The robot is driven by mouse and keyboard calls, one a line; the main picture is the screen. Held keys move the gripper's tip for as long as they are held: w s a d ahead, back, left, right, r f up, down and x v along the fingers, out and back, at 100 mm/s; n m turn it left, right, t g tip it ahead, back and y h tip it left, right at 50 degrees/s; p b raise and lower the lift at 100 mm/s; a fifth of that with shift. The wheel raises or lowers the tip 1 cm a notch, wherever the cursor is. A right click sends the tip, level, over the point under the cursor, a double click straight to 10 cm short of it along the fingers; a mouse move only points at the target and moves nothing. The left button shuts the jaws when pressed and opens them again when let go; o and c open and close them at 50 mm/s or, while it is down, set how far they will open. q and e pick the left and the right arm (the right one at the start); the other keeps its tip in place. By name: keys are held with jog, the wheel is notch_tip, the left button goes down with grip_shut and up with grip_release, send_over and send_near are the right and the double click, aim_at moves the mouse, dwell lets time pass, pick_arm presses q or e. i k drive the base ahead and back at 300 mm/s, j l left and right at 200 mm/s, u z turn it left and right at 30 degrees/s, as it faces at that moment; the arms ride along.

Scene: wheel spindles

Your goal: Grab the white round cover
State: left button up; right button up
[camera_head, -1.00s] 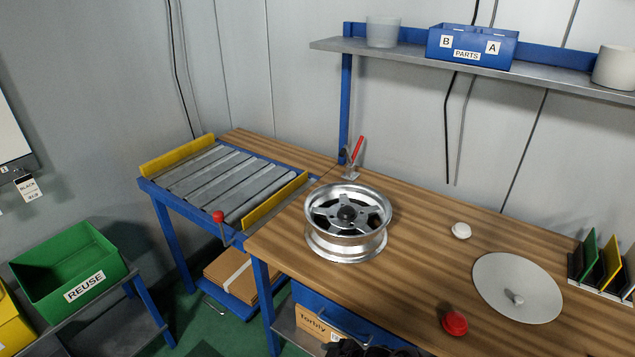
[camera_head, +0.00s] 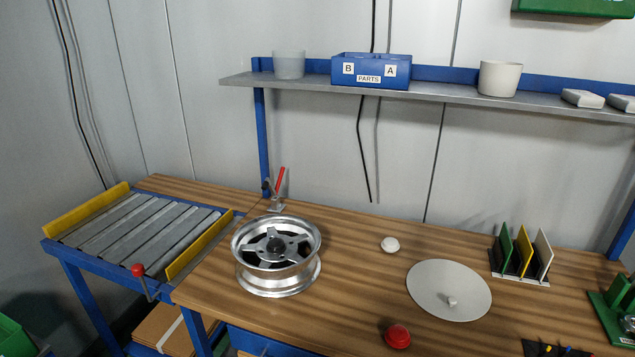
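A small white round cap (camera_head: 390,244) sits on the wooden table, right of the silver wheel rim. A large flat white-grey disc (camera_head: 428,288) with a small knob (camera_head: 452,301) on it lies on the table just in front and to the right of the cap. Both are round and pale. A red round cap (camera_head: 398,336) is near the table's front edge. The silver wheel rim (camera_head: 276,256) lies on the table left of these. Neither of my grippers shows in the view.
A roller conveyor (camera_head: 140,232) with yellow side rails adjoins the table's left end. A rack with coloured plates (camera_head: 522,254) stands behind the disc on the right. A red-handled clamp (camera_head: 279,186) is behind the rim. A shelf (camera_head: 440,93) with a blue parts bin (camera_head: 371,72) hangs above.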

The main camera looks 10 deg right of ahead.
aim_at(446, 290)
jog(key=z, duration=1.3)
